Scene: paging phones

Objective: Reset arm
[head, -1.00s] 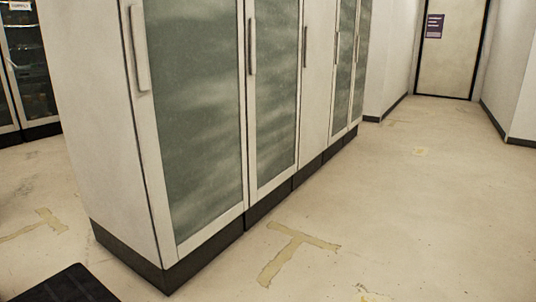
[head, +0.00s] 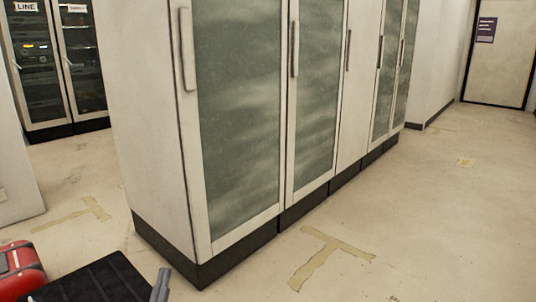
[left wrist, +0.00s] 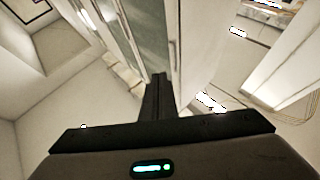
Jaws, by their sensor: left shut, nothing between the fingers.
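My left gripper (left wrist: 158,85) shows in the left wrist view. Its dark fingers are together at the middle of the picture, with nothing between them. Glass-fronted cabinets and the pale floor show beyond it, and it touches nothing that I can see. In the head view a small grey piece (head: 161,286) shows at the bottom edge; I cannot tell whether it is part of my arm. My right gripper is in neither view.
A row of white cabinets (head: 155,130) with frosted glass doors stands ahead. A dark ridged surface (head: 95,283) and a red object (head: 18,270) are at the lower left. Dark glass-door racks (head: 42,75) stand behind. Floor at the right is clear, leading to a door (head: 497,65).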

